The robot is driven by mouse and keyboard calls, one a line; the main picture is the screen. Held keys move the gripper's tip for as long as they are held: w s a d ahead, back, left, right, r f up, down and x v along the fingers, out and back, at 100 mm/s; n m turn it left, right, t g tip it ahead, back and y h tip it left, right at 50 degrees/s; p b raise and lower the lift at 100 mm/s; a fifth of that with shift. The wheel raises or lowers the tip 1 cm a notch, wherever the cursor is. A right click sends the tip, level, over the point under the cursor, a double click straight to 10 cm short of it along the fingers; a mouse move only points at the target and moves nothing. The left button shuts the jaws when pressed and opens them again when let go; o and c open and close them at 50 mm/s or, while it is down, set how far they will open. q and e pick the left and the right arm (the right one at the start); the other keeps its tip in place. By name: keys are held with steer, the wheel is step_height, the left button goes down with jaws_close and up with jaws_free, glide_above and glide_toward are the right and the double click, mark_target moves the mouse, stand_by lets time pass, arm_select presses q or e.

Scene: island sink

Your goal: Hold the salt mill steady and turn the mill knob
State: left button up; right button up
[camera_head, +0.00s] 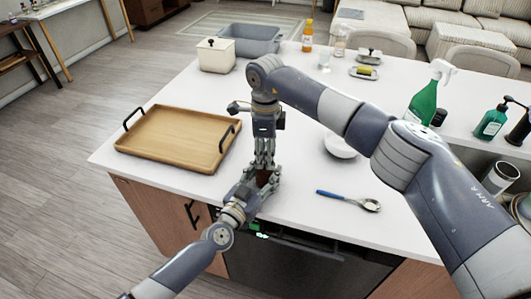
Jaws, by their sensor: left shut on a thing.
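The salt mill (264,179) is a small dark brown piece near the front edge of the white counter, mostly hidden by my grippers. My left gripper (264,184) reaches in low from the front left and is shut on the mill's body. My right gripper (264,164) points straight down from above, with its fingers at the top of the mill. The mill knob is hidden among those fingers, and I cannot tell whether they are closed on it. The mill seems upright.
A wooden tray (170,138) with black handles lies at left. A white bowl (340,147) and a blue-handled spoon (350,200) lie to the right. A white canister (215,56) and grey basin (250,40) stand behind. A green spray bottle (423,101) stands at right.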

mark_target(265, 157)
steer(key=shift+m, duration=2.3)
steer(key=o, duration=1.1)
step_height(265, 157, up, 12)
steer(key=shift+r, duration=0.1)
